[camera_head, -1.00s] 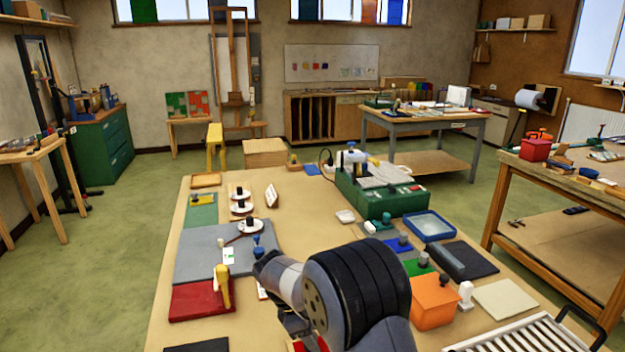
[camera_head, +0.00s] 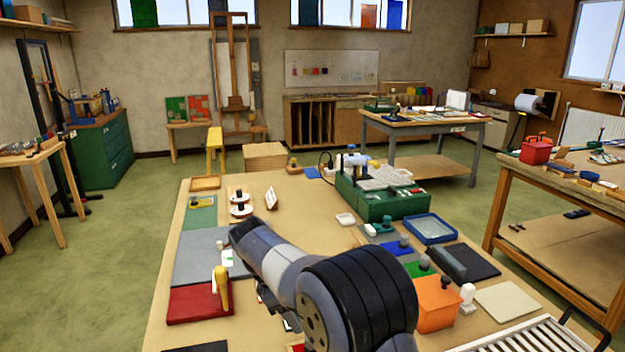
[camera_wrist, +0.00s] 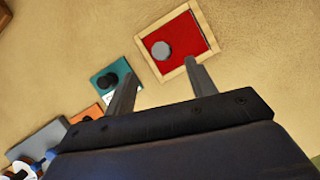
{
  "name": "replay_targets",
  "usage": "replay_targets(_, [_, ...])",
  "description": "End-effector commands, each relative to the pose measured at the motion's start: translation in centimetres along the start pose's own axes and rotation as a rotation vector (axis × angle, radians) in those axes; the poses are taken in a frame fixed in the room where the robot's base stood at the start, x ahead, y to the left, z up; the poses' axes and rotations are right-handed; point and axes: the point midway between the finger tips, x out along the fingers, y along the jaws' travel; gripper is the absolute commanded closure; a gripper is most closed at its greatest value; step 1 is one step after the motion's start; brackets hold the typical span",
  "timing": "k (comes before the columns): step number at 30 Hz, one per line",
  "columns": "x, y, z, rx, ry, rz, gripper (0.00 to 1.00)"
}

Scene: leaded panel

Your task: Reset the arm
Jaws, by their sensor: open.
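My gripper (camera_wrist: 162,86) is open and empty in the wrist view, its two fingers apart. Beyond the right finger lies a red panel in a light wooden frame (camera_wrist: 196,19), with a grey round knob on it. A teal block with a black knob (camera_wrist: 112,78) lies beyond the left finger. I cannot tell how far below the fingers these are. In the head view my arm reaches over the front of the big tan table (camera_head: 310,215); its links hide the gripper fingers.
On the table, left of my arm, are a red block with a yellow handle (camera_head: 198,304), a grey board (camera_head: 195,255) and white discs (camera_head: 240,209). To the right stand a green machine (camera_head: 385,204), a blue tray (camera_head: 430,228) and an orange box (camera_head: 436,304). The table's middle is fairly clear.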

Motion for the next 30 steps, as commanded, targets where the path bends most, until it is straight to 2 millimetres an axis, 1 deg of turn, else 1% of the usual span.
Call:
replay_targets(1, [-1.1,0.0,-0.1,0.001,0.002,0.004,0.47])
replay_targets(2, [-1.3,0.0,0.0,0.001,0.002,0.002,0.47])
replay_targets(3, [0.1,-0.1,0.1,0.0,-0.003,-0.006,0.47])
replay_targets(6, [2.1,-0.1,0.1,-0.001,-0.003,-0.006,0.47])
replay_targets(15, [8.2,-0.1,0.1,0.0,-0.002,-0.005,0.47])
replay_targets(17, [9.4,-0.1,0.1,0.0,-0.002,-0.005,0.47])
replay_targets(18, [9.5,-0.1,0.3,0.0,-0.001,-0.003,0.47])
replay_targets(19, [8.2,0.0,0.7,0.001,0.002,0.003,0.47])
replay_targets(20, [7.5,0.0,0.9,0.001,0.002,0.003,0.47])
replay_targets(22, [8.4,0.0,0.6,0.001,0.001,0.001,0.47])
replay_targets(24, [8.4,0.0,0.5,0.002,0.002,0.002,0.47])
replay_targets(26, [6.2,0.0,1.5,0.002,0.002,0.003,0.47])
replay_targets(30, [3.5,0.0,2.6,0.001,0.002,0.002,0.47])
